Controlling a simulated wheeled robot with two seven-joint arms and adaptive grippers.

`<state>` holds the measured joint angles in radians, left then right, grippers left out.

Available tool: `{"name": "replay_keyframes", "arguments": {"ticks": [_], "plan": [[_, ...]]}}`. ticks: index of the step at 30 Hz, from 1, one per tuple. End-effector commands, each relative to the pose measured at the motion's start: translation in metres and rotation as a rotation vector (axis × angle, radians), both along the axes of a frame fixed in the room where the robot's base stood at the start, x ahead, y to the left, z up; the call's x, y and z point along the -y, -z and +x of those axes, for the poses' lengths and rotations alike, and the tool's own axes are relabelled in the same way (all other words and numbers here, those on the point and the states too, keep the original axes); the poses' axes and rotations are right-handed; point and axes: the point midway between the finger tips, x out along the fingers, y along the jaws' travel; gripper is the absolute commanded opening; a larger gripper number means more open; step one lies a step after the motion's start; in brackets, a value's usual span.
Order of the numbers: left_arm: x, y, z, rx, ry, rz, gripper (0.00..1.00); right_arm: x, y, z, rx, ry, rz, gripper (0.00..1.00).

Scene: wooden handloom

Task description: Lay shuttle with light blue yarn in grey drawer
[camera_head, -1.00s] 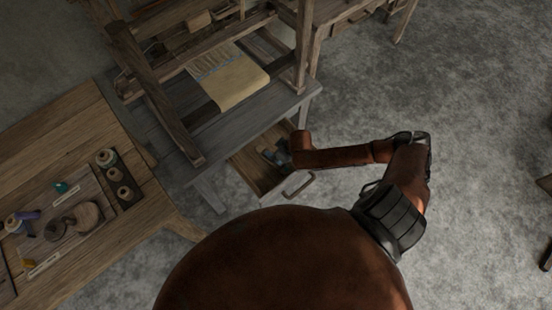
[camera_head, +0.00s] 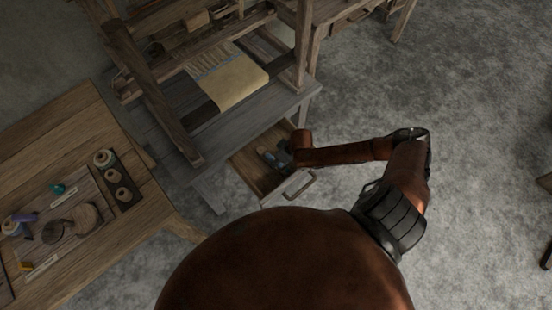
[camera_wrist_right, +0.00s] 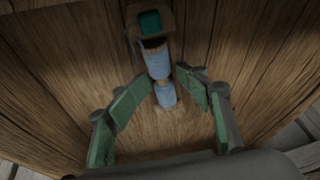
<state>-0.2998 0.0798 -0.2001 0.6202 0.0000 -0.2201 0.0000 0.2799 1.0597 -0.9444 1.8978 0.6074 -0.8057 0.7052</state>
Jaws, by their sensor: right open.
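The shuttle with light blue yarn (camera_wrist_right: 158,64) lies in the wooden interior of the open drawer in the right wrist view. Its yarn shows as two light blue sections with a wooden part between. The drawer's grey front (camera_head: 288,188) with a handle shows in the head view. My right gripper (camera_wrist_right: 163,80) is open, with its green-padded fingers on either side of the shuttle, apparently not gripping it. In the head view the right gripper is small and dark over the drawer, partly hidden by my arm. My left gripper is not in view.
A teal block in a wooden frame (camera_wrist_right: 150,22) sits at the shuttle's far end. The loom (camera_head: 165,85) stands above the drawer. A table (camera_head: 60,150) at left carries a tray of spools (camera_head: 117,180) and a board. Open floor lies to the right.

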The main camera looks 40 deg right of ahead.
Motion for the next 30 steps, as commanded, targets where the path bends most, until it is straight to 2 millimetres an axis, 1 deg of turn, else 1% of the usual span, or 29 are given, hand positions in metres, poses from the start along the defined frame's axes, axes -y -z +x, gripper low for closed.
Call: {"name": "replay_keyframes", "arguments": {"ticks": [9,11,14,17,24,27,30], "plan": [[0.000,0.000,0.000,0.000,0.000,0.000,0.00,0.000,-0.002,0.002,0.004,0.000,0.000,0.50],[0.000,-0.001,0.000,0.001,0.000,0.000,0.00,0.001,-0.005,0.001,0.005,-0.001,0.000,0.50],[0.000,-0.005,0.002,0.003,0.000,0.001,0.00,0.003,-0.014,-0.001,0.007,-0.001,-0.001,0.50],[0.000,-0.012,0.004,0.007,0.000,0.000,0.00,0.006,-0.032,-0.006,0.008,-0.001,-0.002,0.50],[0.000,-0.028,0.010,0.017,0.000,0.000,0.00,0.015,-0.079,-0.023,0.008,-0.001,-0.002,0.50],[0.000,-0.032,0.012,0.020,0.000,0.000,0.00,0.019,-0.095,-0.028,0.009,-0.001,-0.001,0.50],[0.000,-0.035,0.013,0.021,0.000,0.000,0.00,0.021,-0.106,-0.033,0.008,0.000,-0.001,0.50]]}}
